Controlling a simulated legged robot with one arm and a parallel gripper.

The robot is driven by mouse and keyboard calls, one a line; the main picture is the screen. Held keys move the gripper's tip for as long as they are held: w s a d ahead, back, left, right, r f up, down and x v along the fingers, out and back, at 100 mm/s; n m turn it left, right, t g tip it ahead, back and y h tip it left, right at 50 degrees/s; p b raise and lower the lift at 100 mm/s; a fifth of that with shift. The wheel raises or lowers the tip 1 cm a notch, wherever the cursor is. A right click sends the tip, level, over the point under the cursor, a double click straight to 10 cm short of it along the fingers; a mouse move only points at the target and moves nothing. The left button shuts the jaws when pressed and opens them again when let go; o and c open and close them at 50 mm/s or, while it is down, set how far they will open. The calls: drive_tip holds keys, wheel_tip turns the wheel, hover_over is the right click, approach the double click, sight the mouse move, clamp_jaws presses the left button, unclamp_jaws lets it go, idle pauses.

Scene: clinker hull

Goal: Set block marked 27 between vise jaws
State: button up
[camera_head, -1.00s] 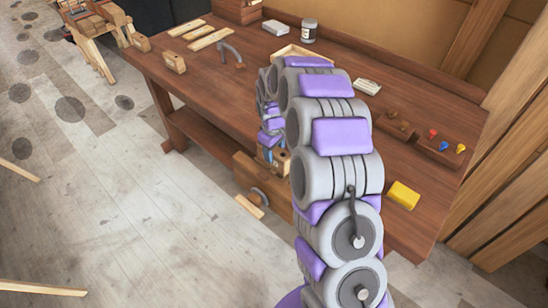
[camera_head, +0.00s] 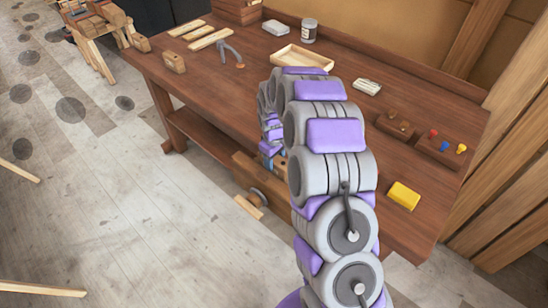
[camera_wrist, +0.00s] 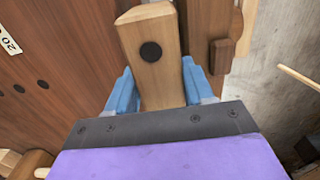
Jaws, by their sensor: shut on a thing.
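My gripper (camera_wrist: 156,84) has its two blue fingers shut on a pale wooden block (camera_wrist: 149,26) with a dark round spot on its face. No number shows on the side I see. In the head view my arm hides most of the block, and a blue finger (camera_head: 268,149) shows at the bench's front edge. The wooden vise (camera_head: 247,171) is on the bench front, just below and left of the gripper, partly hidden by my arm. The gap between its jaws is not clear, and I cannot tell whether the block touches them.
The workbench (camera_head: 215,105) holds a small wooden block (camera_head: 174,63), a shallow tray (camera_head: 303,59), a jar (camera_head: 309,31), a yellow block (camera_head: 404,195) and a rack with coloured pieces (camera_head: 440,150). A label reading 20 (camera_wrist: 9,41) shows in the wrist view.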

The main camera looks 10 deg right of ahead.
drive_tip(key=o, duration=1.4)
drive_tip(key=shift+r, duration=0.15)
wheel_tip(320, 180, up, 12)
drive_tip(key=p, duration=0.2)
drive_tip(key=s+a+r+m, duration=0.1)
drive_tip(key=s+r+m, duration=0.1)
drive_tip(key=s+r, duration=0.85)
drive_tip(key=s+d+r+m+g, duration=0.1)
drive_tip(key=s+m, duration=0.4)
drive_tip(key=s, duration=2.6)
drive_tip(key=shift+s+g, duration=0.35)
drive_tip(key=shift+g, duration=0.15)
